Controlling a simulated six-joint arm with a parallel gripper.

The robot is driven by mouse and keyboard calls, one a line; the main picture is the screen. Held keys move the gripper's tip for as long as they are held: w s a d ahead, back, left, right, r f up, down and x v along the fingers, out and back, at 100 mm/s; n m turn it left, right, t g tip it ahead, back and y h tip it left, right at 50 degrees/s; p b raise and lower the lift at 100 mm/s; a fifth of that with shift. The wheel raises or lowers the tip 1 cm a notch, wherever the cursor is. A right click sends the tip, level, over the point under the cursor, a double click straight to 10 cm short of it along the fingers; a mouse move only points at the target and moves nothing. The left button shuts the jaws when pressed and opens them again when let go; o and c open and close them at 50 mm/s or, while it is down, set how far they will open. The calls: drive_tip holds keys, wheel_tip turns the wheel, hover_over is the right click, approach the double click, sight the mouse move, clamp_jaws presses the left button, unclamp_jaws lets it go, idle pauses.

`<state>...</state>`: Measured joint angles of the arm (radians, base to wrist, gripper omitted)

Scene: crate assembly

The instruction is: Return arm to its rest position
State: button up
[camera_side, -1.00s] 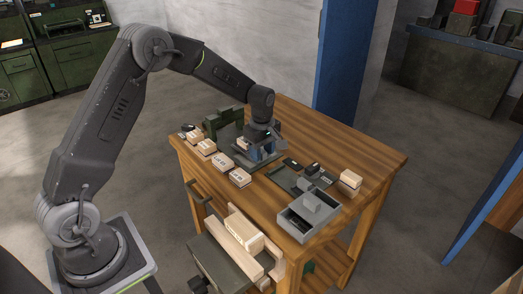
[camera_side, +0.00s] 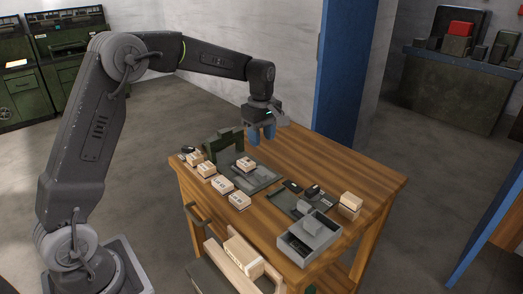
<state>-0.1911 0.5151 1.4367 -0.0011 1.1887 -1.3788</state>
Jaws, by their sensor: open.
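My gripper (camera_side: 262,134) hangs in the air above the back part of the wooden table, its blue fingers pointing down. It is open, with nothing seen between the fingers. Below and to its left, a grey tray-like fixture (camera_side: 262,180) with a dark green upright part (camera_side: 222,145) stands on the table. A small light block (camera_side: 246,163) sits on that fixture, apart from my gripper.
Several light blocks (camera_side: 222,185) line the table's left side. A grey compartment box (camera_side: 308,238) and a dark flat plate (camera_side: 287,201) lie at the front right, near stacked light blocks (camera_side: 350,205). The wooden table (camera_side: 365,180) is bare at the back right. A blue post (camera_side: 341,70) stands behind.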

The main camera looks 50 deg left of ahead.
drive_tip(key=shift+r, duration=0.5)
drive_tip(key=s+d+r+m+t, duration=0.1)
drive_tip(key=s+d+r+m, duration=0.25)
drive_tip(key=s, duration=0.35)
drive_tip(key=s+d+r+m+t, duration=0.2)
drive_tip(key=s+r+m, duration=0.3)
drive_tip(key=s, duration=0.2)
drive_tip(key=s+d+f+m+t, duration=0.2)
drive_tip(key=s+d+m, duration=0.2)
drive_tip(key=s+m, duration=0.5)
drive_tip(key=s, duration=0.5)
drive_tip(key=shift+s+f+t, duration=0.15)
drive_tip(key=shift+s+t, duration=0.15)
drive_tip(key=shift+s, duration=0.05)
